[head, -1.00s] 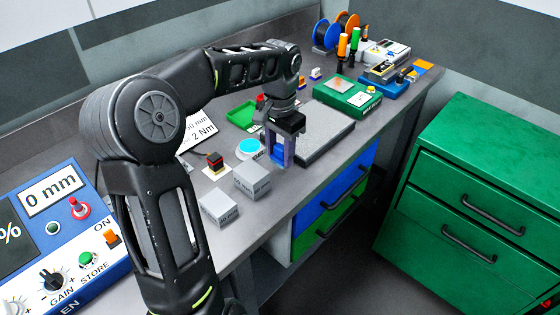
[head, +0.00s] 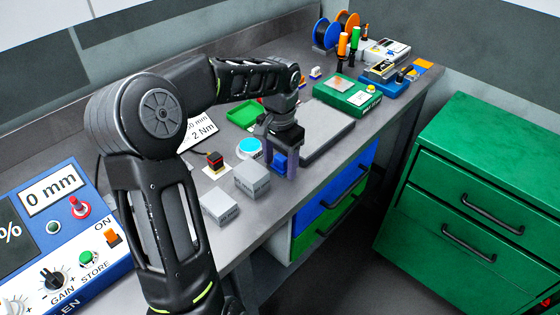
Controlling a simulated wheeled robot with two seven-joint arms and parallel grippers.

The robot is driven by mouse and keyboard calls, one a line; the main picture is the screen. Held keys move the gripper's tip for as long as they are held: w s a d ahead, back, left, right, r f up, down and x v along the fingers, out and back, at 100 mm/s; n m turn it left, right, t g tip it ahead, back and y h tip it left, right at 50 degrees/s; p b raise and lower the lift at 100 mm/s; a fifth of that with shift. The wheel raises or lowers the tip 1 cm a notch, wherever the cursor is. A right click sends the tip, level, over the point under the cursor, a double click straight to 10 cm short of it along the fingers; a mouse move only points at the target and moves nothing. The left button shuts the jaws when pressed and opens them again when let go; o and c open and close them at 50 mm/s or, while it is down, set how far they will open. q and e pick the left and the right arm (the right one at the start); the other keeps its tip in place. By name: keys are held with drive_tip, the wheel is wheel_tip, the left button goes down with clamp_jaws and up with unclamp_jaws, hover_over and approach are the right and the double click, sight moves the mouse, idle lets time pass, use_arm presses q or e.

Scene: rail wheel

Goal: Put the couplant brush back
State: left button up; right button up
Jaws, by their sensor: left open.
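My left gripper (head: 281,164) points down over the bench, just right of a round cyan-topped thing (head: 249,147) with a partly hidden label. Its jaws are open. A small blue thing (head: 280,158) shows between the fingers, low near the bench top. I cannot tell whether it is the couplant brush or whether a finger touches it. No bristles show. My right gripper is not in view.
Two grey blocks (head: 252,179) (head: 219,207) stand left of the gripper. A dark grey slab (head: 327,136) lies to its right. A green tray (head: 243,114) and a green box (head: 347,95) are behind. The bench front edge is close. A green cabinet (head: 480,190) stands right.

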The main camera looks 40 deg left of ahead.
sight(280, 157)
use_arm(q)
drive_tip(key=shift+r, duration=0.2)
wheel_tip(280, 157, up, 8)
drive_tip(key=shift+r, duration=0.15)
wheel_tip(280, 157, up, 4)
drive_tip(key=p, duration=0.3)
drive_tip(key=shift+f, duration=0.2)
idle(0.7)
